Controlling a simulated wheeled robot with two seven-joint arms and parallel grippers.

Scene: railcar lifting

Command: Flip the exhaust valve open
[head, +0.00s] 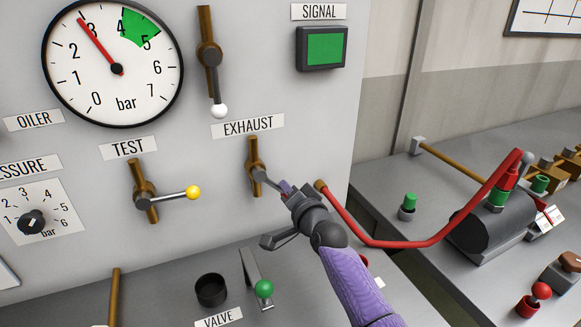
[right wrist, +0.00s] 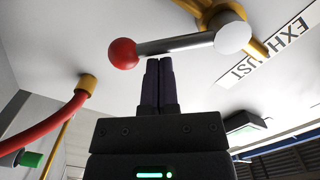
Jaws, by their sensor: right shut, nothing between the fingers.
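The exhaust valve (head: 254,165) is a brass fitting on the grey panel below the EXHAUST label (head: 248,126). Its grey lever (head: 268,180) points right and slightly down from the hub. In the head view my gripper hides the lever's end. In the right wrist view the lever (right wrist: 175,45) runs from a pale hub (right wrist: 232,36) to a red ball (right wrist: 123,53). My right gripper (head: 286,187) is shut and empty. Its fingertips (right wrist: 158,66) are right beside the lever, close to the ball; I cannot tell whether they touch. My left gripper is out of view.
The test valve (head: 145,195) with a yellow-ended lever is to the left. Another lever with a white ball (head: 219,110) hangs above. A red hose (head: 400,243) runs from the panel to the right bench. A green-knobbed lever (head: 264,288) stands on the ledge below.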

